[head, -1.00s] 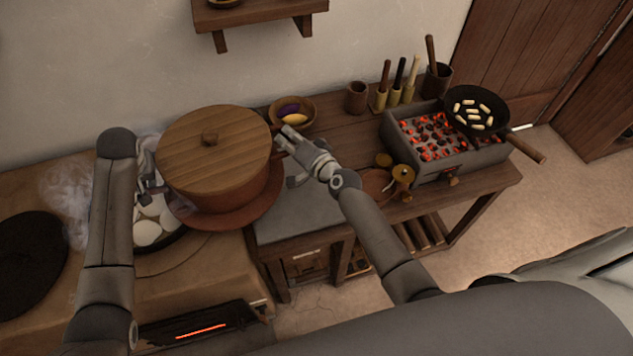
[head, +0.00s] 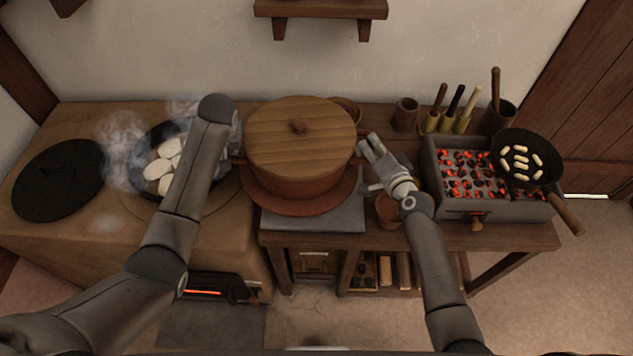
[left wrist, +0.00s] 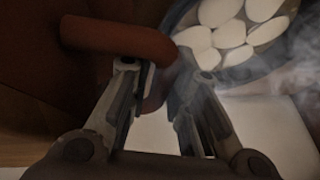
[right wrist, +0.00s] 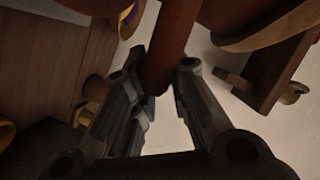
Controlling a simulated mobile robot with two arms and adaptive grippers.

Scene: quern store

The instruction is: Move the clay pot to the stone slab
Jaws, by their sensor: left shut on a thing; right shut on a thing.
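The reddish clay pot (head: 300,187) with a wooden lid (head: 290,125) is level between my two grippers, over the grey stone slab (head: 320,219). The slab's front shows below the pot's wide lower rim; the rest is hidden, and I cannot tell whether they touch. My left gripper (head: 233,160) is shut on the pot's left handle, mostly hidden behind my forearm; the handle (left wrist: 115,36) shows in the left wrist view. My right gripper (head: 368,155) is shut on the right handle, which shows between the fingers in the right wrist view (right wrist: 172,45).
A steaming pan of white pieces (head: 158,172) and a dark round plate (head: 58,180) are on the stove at left. A glowing coal brazier (head: 470,185) with a skillet (head: 530,158) stands at right. Utensil holders (head: 450,122) stand behind; a wall shelf (head: 320,8) hangs above.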

